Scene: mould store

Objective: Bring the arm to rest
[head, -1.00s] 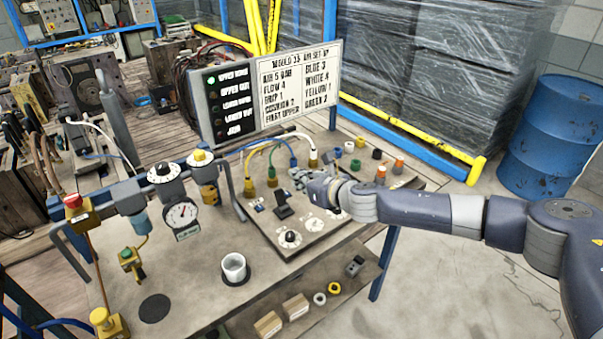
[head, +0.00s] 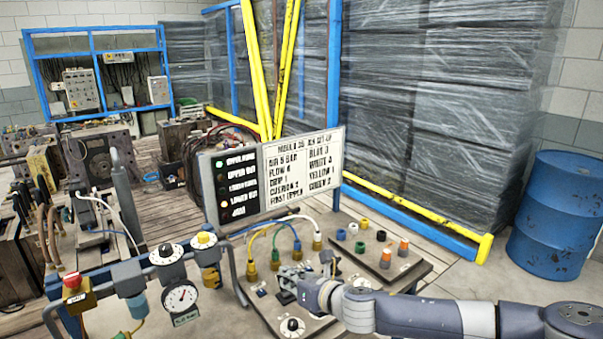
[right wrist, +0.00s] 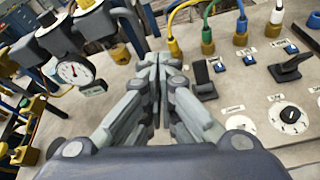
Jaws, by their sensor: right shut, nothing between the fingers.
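My right gripper (head: 290,280) is shut and empty over the control panel (head: 268,312) on the bench. In the right wrist view its fingers (right wrist: 152,62) meet, with nothing between them. A black lever (right wrist: 203,78) stands just right of the fingers, with another black lever (right wrist: 290,64) further right. My right arm reaches in from the right edge of the head view. My left gripper does not show in the frames.
A pressure gauge (head: 181,298) and knobs stand left of the panel. Yellow, green, blue and white hoses plug in behind my gripper. A set-up board (head: 303,170) stands behind them. A blue drum (head: 556,215) stands at the right.

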